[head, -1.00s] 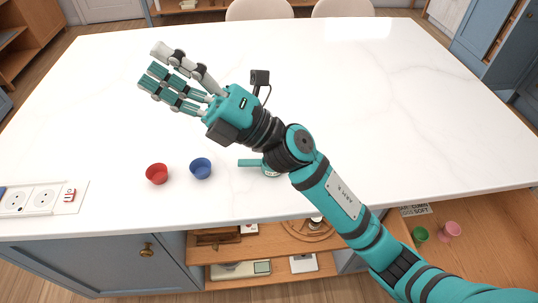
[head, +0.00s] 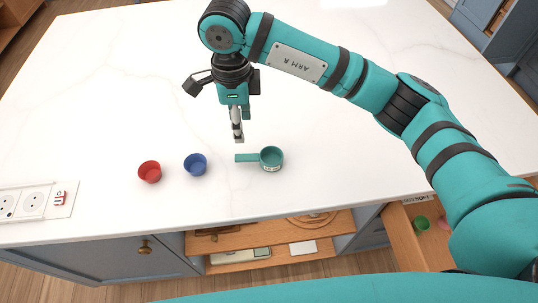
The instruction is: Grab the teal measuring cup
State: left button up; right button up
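The teal measuring cup (head: 277,154) stands upright on the white countertop, near its front edge. Its handle points left. My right gripper (head: 238,138) hangs fingers down, behind and above the handle end, apart from the cup. Its fingers show as one narrow column from this side, so I cannot tell how far apart they are. Nothing shows in them. My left gripper is not in view.
A blue cup (head: 196,165) and a red cup (head: 149,173) stand to the left of the teal cup. A socket panel (head: 35,203) lies at the left. An open drawer with a green cup (head: 421,223) is at lower right. The countertop (head: 110,100) behind is clear.

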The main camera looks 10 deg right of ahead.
jog(key=p, duration=0.2)
send_over(246, 156)
jog(key=f, duration=0.6)
jog(key=shift+w+a+f, duration=0.2)
jog(key=shift+a+f, duration=0.05)
jog(key=shift+f, duration=0.15)
jog(key=shift+s+d+f+p, duration=0.15)
jog(key=shift+f+p, duration=0.2)
jog(key=shift+f, duration=0.2)
notch_tip(246, 156, down, 4)
jog(key=shift+s+d+r+p, duration=0.15)
jog(key=shift+p, duration=0.65)
jog(key=shift+f, duration=0.35)
jog(key=shift+c, duration=0.3)
grip_shut()
